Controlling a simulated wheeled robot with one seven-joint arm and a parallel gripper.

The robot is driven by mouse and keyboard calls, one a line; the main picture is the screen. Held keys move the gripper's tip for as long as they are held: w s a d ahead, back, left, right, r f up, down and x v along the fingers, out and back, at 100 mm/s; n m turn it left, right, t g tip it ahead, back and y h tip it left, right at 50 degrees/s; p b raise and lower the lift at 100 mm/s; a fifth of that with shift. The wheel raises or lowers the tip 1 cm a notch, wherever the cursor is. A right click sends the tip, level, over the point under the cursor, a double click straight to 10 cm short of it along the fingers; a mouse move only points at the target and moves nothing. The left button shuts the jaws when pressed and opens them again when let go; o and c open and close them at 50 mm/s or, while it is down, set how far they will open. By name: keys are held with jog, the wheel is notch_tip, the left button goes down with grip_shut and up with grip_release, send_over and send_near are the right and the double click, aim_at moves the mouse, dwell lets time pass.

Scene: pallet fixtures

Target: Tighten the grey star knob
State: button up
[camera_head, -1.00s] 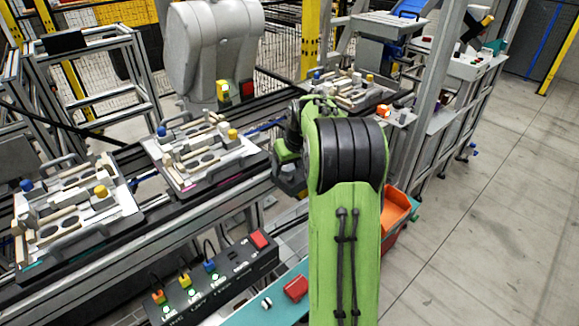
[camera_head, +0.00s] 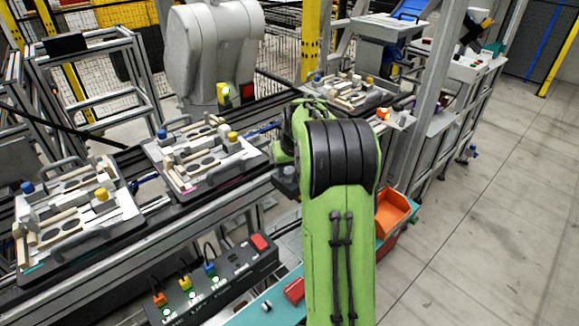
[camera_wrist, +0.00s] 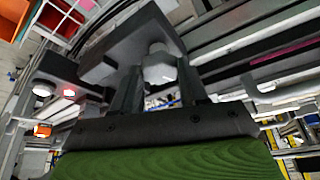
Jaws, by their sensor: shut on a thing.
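In the wrist view, a light grey knob-like piece (camera_wrist: 158,66) sits between the two fingers of my gripper (camera_wrist: 160,84), below a dark grey block (camera_wrist: 120,46). The fingers are closed on this piece, which seems to be the grey star knob. Its star shape cannot be made out. In the head view, my green arm hides the fingertips and the knob. My wrist there is at the front edge of the conveyor, right of the middle pallet fixture (camera_head: 182,186).
Another pallet fixture (camera_head: 68,252) stands at left, and one more (camera_head: 350,96) stands farther back. A black control box (camera_head: 222,280) with coloured plugs and a red button (camera_head: 260,242) is below. An orange bin (camera_head: 392,212) is right of my arm. The floor at right is clear.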

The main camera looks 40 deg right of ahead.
jog(key=m, duration=0.2)
jog(key=m+h+p, duration=0.1)
jog(key=m+g+p, duration=0.1)
jog(key=m, duration=0.1)
jog(key=shift+w+a+r+m+h, duration=0.1)
jog(key=shift+w+a+m+h, duration=0.1)
jog(key=shift+a+m+h, duration=0.15)
jog(key=m+g+p, duration=0.1)
jog(key=m, duration=0.1)
jog(key=m+g+h+p, duration=0.1)
jog(key=m+p, duration=0.1)
jog(key=m, duration=0.1)
jog(key=shift+w, duration=0.2)
jog(key=m+g+p, duration=0.1)
jog(key=m+p, duration=0.1)
jog(key=m+g+p, duration=0.1)
jog(key=m+p, duration=0.1)
jog(key=m, duration=0.1)
jog(key=shift+w+d+m, duration=0.1)
jog(key=shift+w+m, duration=0.1)
jog(key=shift+m, duration=0.15)
jog(key=shift+w+m+g+y+p, duration=0.15)
jog(key=shift+m+g+p, duration=0.25)
jog(key=shift+m+p, duration=0.6)
jog(key=shift+m+g+y+p, duration=0.2)
jog(key=shift+m+g+p, duration=0.2)
jog(key=shift+m+p, duration=0.6)
jog(key=shift+d, duration=0.1)
jog(key=o, duration=1.1)
jog(key=shift+c, duration=0.2)
